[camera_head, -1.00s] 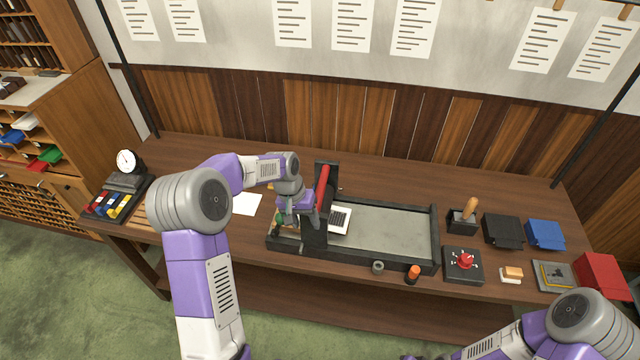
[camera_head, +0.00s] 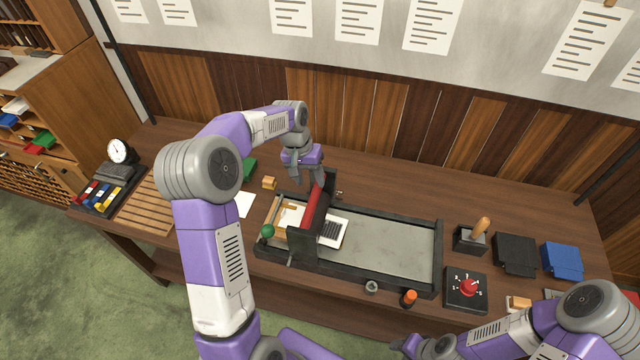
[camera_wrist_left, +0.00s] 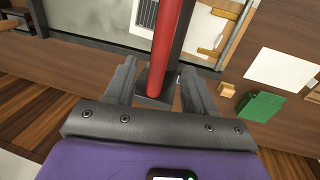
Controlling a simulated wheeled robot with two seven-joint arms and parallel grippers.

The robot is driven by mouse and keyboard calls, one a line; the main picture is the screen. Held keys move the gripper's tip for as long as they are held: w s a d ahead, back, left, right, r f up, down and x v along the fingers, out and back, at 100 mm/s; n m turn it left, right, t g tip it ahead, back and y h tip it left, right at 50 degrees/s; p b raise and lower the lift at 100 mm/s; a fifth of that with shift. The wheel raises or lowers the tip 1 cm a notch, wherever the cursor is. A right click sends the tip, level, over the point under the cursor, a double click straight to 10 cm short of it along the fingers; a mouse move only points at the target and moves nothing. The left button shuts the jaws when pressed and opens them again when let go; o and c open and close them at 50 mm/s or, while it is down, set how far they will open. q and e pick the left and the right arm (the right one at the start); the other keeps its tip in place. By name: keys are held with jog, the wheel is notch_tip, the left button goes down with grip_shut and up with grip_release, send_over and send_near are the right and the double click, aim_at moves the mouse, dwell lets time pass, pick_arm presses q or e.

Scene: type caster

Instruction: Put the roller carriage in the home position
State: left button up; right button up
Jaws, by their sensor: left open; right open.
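The roller carriage (camera_head: 301,243), a black frame with a red roller (camera_head: 316,208), stands across the left part of the press bed (camera_head: 390,246). The wrist view shows the red roller (camera_wrist_left: 166,42) running toward me. My left gripper (camera_head: 312,181) is open at the carriage's back end. In the wrist view my left gripper's fingers (camera_wrist_left: 159,84) are on either side of the carriage's black end; I cannot tell whether they touch it. My right gripper (camera_head: 403,345) is low at the bottom edge, open and clear of the bed, only partly visible.
A printed sheet and type (camera_head: 331,231) lie under and beside the carriage. A small wooden block (camera_head: 269,183) lies behind. The bed's right part is clear.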

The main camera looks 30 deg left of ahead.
aim_at(313, 196)
pick_arm(q)
jog(key=f, duration=0.3)
jog(key=s+d+f, duration=0.1)
jog(key=f, duration=0.1)
jog(key=shift+d+f, duration=0.1)
jog(key=shift+f, duration=0.2)
jog(key=shift+w+f, duration=0.15)
jog(key=shift+f, duration=0.25)
jog(key=shift+r, duration=0.1)
grip_shut()
